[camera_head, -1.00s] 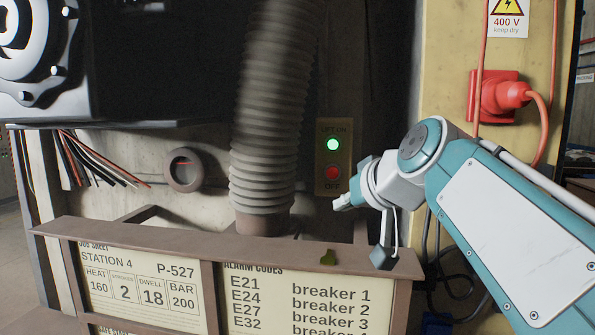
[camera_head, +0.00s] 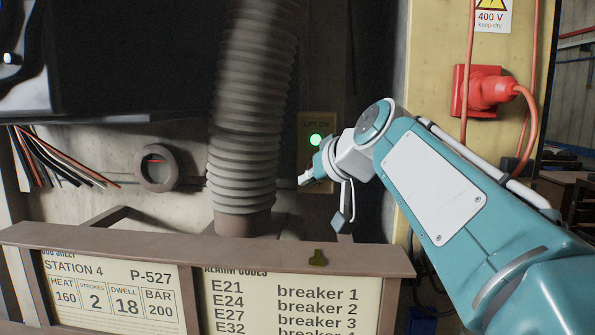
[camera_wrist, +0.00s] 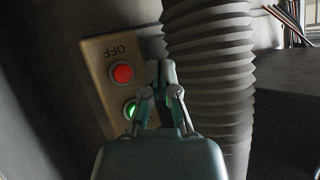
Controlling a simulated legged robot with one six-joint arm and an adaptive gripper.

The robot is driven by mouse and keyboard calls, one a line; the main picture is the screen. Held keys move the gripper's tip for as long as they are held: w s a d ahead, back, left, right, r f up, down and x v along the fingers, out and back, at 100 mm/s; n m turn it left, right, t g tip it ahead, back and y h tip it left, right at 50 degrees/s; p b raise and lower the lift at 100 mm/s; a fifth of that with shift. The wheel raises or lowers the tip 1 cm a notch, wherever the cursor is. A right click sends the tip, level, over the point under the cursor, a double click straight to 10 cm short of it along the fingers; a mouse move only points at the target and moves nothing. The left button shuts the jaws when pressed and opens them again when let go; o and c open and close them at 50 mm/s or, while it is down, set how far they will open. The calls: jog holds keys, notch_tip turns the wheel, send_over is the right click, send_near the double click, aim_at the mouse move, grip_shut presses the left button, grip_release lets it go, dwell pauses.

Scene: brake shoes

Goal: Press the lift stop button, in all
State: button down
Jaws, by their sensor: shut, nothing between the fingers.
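The lift switch plate (camera_head: 326,122) is on the back wall, right of the ribbed hose. Its green lamp button (camera_head: 315,140) is lit at the top. My gripper (camera_head: 304,181) is shut and empty, in front of the lower part of the plate, and hides the red button in the head view. In the wrist view, the plate (camera_wrist: 93,60) appears upside down, with the red button (camera_wrist: 121,73) beside the word OFF and the green button (camera_wrist: 130,110) partly behind my finger. My fingertips (camera_wrist: 160,68) show between the red button and the hose. I cannot tell whether they touch anything.
The thick ribbed hose (camera_head: 255,110) stands close to the left of my gripper; it also fills the middle of the wrist view (camera_wrist: 210,70). A brown-framed sign board (camera_head: 190,255) stands in front, below. A red power plug (camera_head: 485,90) with an orange cable is at right.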

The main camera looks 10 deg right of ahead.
jog(key=w, duration=0.1)
jog(key=w+d, duration=0.1)
jog(key=w, duration=0.1)
jog(key=w+d, duration=0.1)
jog(key=shift+w+d, duration=0.1)
jog(key=shift+w, duration=0.3)
jog(key=shift+d, duration=0.25)
jog(key=shift+a, duration=0.15)
dwell(0.3)
dwell(0.4)
jog(key=shift+w+d+r, duration=0.1)
jog(key=shift+w+d, duration=0.15)
jog(key=shift+w, duration=0.1)
